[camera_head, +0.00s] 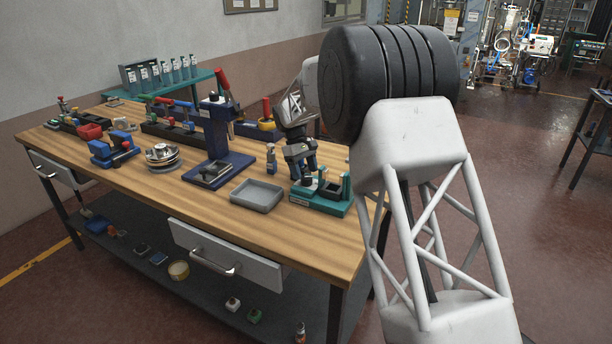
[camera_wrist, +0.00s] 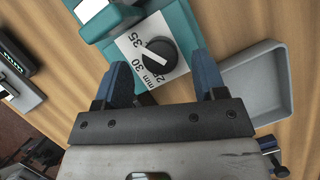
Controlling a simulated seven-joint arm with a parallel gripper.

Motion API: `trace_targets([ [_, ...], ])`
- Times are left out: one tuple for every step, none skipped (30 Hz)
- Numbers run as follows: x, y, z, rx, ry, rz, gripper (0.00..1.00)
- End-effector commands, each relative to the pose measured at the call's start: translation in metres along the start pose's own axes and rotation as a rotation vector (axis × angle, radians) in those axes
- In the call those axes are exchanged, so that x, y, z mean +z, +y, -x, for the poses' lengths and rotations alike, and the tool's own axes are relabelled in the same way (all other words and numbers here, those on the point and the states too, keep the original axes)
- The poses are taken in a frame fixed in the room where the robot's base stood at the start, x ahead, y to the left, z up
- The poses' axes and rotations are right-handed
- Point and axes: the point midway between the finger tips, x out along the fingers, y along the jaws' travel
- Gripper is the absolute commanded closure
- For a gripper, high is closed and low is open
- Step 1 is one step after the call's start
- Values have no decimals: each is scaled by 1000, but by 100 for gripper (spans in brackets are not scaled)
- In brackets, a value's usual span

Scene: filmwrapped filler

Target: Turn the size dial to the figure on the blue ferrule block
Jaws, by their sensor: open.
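The size dial (camera_wrist: 160,53) is a black round knob with a white bar, on a white plate (camera_wrist: 128,46) marked 35, 30, 25 and mm. The bar slants, its left end toward the side with 35 and 30; I cannot tell the exact setting. The plate is on a teal fixture (camera_wrist: 182,18), which also stands at the bench's right end in the head view (camera_head: 335,207). My gripper (camera_wrist: 159,64) is open, its blue fingers on either side of the dial; contact is unclear. A blue block (camera_head: 101,150) stands far left; I cannot read any figure or confirm it is the ferrule block.
A grey tray (camera_head: 257,196) lies left of the teal fixture and close to my right finger in the wrist view (camera_wrist: 262,85). A dark blue press (camera_head: 215,135) stands behind it. Several tools line the bench's back. The front wood (camera_head: 190,205) is clear.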

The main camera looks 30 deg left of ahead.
Motion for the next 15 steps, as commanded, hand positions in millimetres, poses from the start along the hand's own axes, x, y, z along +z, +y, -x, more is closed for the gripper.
trace_targets([
  [0,0,6,1,1,0,35],
  [0,0,10,1,2,0,35],
  [0,0,14,0,1,0,35],
  [0,0,18,0,1,0,35],
  [0,0,22,0,2,-1,35],
  [0,0,27,0,2,-1,35],
  [0,0,31,0,2,0,35],
  [0,0,35,0,2,-1,35],
  [-1,0,40,0,2,-1,35],
  [-1,0,43,0,2,-1,35],
  [-1,0,47,0,2,-1,35],
  [-1,0,52,0,2,-1,35],
  [0,0,56,0,2,-1,35],
  [0,0,59,0,2,-1,35],
  [6,5,58,-1,9,-10,35],
])
